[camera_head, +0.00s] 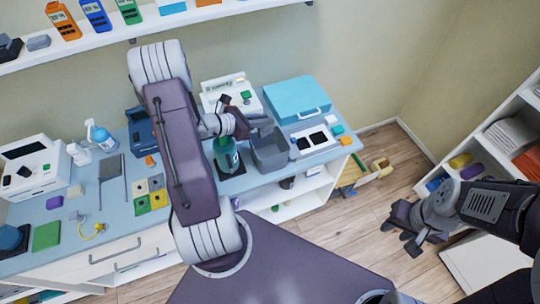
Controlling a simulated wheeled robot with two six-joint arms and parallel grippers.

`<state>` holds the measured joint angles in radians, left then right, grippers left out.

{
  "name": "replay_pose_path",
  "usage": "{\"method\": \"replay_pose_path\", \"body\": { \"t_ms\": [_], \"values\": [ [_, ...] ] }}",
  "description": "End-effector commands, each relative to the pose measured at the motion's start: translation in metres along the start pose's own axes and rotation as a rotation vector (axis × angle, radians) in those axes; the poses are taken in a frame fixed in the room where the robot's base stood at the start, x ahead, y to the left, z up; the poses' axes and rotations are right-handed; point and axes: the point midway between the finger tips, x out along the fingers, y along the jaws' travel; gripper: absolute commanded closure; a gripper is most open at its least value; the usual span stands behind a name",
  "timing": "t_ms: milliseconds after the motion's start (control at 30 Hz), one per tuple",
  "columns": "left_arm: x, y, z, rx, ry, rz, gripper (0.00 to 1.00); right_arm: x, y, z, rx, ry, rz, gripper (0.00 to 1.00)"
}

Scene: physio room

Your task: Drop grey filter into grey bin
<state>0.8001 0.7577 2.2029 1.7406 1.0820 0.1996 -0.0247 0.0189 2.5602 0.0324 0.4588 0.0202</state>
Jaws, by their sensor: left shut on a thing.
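The grey bin (270,154) is an open-topped box on the blue worktop, between a green bottle and a white tray. My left gripper (264,123) reaches in from the left and hangs above the bin's back rim. It is shut on a small grey piece, which I take for the grey filter; the fingers hide most of it and its outline is hard to make out. My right gripper (402,238) is over the wooden floor at the right, away from the worktop. Its fingers look apart, with nothing between them.
The green bottle (227,155) stands close left of the bin. A white tray with dark panels (313,141) and a light-blue box (297,99) are to its right. A white device (228,92) stands behind. A shelf with bottles (150,22) runs above the worktop.

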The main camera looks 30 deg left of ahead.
Motion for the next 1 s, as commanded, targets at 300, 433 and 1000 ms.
{"method": "replay_pose_path", "body": {
  "t_ms": [300, 433, 1000],
  "values": [
    [0.004, 0.0, -0.008, 0.001, 0.0, 0.001, 1.0, 0.006, 0.0, 0.001, 0.0, 0.0, 0.0, 0.64],
    [0.004, 0.0, -0.008, 0.001, 0.0, 0.001, 0.63, 0.006, 0.0, 0.001, 0.0, 0.0, 0.0, 0.64],
    [-0.049, 0.002, -0.01, 0.003, 0.0, 0.009, 0.63, 0.021, 0.0, 0.002, 0.0, 0.0, 0.0, 0.64]
  ]
}}
